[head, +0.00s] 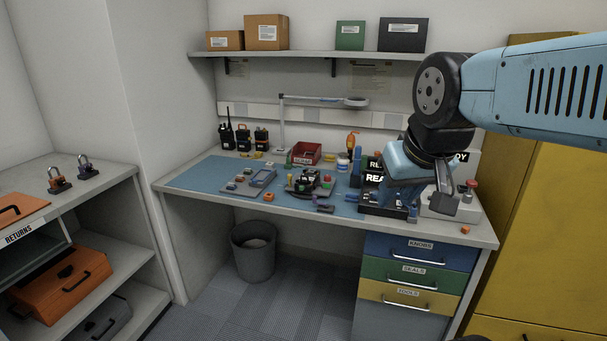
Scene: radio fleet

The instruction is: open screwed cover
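I cannot make out which item carries the screwed cover at this size. A dark device (305,182) with green and red parts sits in a round holder on the blue bench mat (205,174). A grey tray (250,182) with small round parts lies to its left. My gripper (443,205) hangs from my blue arm above the right end of the bench, in front of a black stand with a READY label. It is well to the right of the dark device and apart from it. Its fingers are dark and seen side-on, so their opening is unclear.
Several radios (261,139) stand at the back left of the bench. A red bin (306,152) and a lamp (354,102) are behind the device. A white box with a red button (471,184) is at the right end. Drawers (415,250) sit below.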

